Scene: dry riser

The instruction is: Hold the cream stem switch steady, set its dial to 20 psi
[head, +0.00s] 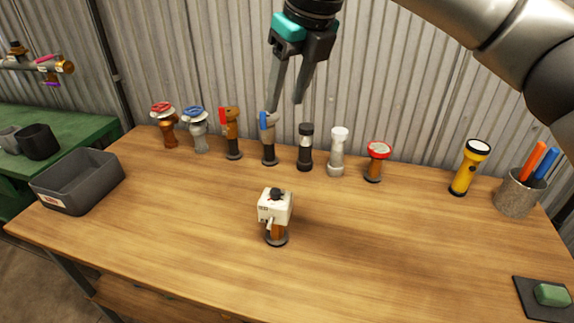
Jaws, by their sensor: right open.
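The cream stem switch (274,208) stands upright near the middle of the wooden table. It has a cream box body with a dark dial (276,192) on top, a copper-coloured stem and a dark round base. The dial's setting is too small to read. My right gripper (286,106) hangs from the top of the head view, fingers pointing down and open. It is empty, above and behind the switch, in front of the row of valves. My left gripper is not in the head view.
Several valves and fittings, among them a blue-handled valve (268,140), line the back of the wooden table (380,240). A grey bin (78,182) is at left. A yellow flashlight (468,168), a pen cup (517,194) and a dark pad (530,306) are at right. The table around the switch is clear.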

